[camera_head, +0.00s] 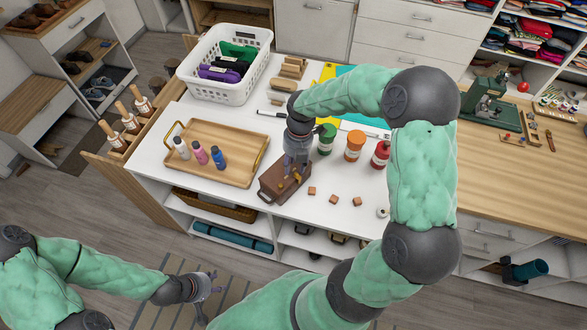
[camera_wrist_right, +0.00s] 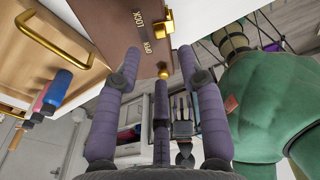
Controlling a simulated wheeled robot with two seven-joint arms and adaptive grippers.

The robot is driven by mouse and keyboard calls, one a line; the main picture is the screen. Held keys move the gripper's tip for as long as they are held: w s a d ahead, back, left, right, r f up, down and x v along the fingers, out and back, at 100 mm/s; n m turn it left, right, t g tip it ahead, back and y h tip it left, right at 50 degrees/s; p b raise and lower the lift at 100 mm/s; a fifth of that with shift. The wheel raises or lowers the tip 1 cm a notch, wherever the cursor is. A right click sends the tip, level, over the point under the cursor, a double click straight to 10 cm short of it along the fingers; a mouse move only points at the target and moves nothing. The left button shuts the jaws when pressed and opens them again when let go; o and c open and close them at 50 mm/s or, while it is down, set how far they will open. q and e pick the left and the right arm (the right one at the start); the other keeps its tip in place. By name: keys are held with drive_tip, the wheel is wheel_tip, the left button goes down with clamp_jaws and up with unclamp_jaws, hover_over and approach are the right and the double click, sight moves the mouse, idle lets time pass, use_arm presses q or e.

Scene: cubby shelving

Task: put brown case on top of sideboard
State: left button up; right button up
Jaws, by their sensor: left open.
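The brown case (camera_head: 278,188) lies on the white table (camera_head: 225,112), near its front edge. In the right wrist view the case (camera_wrist_right: 112,22) shows a gold latch and lettering beyond my fingertips. My right gripper (camera_head: 293,168) is right over the case, fingers pointing down at it. In the wrist view its fingers (camera_wrist_right: 160,75) are spread with nothing between them; contact is hard to judge. My left gripper (camera_head: 212,290) is open and empty, low in front of the table. The wood-topped unit with drawers (camera_head: 510,190) at the right may be the sideboard; I cannot be sure.
Left of the case are a wooden tray (camera_head: 179,124) with small bottles and a white basket (camera_head: 268,40). Paint jars (camera_head: 354,146) and small wooden blocks (camera_head: 334,199) are right of it. A green machine (camera_head: 488,98) stands on the wood top, whose front is largely clear.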

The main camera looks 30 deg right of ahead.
use_arm(q)
drive_tip(key=shift+r+p, duration=0.3)
drive_tip(key=shift+r, duration=0.1)
use_arm(e)
wheel_tip(320, 180, up, 8)
drive_tip(key=d, duration=0.1)
drive_tip(key=shift+r, duration=0.15)
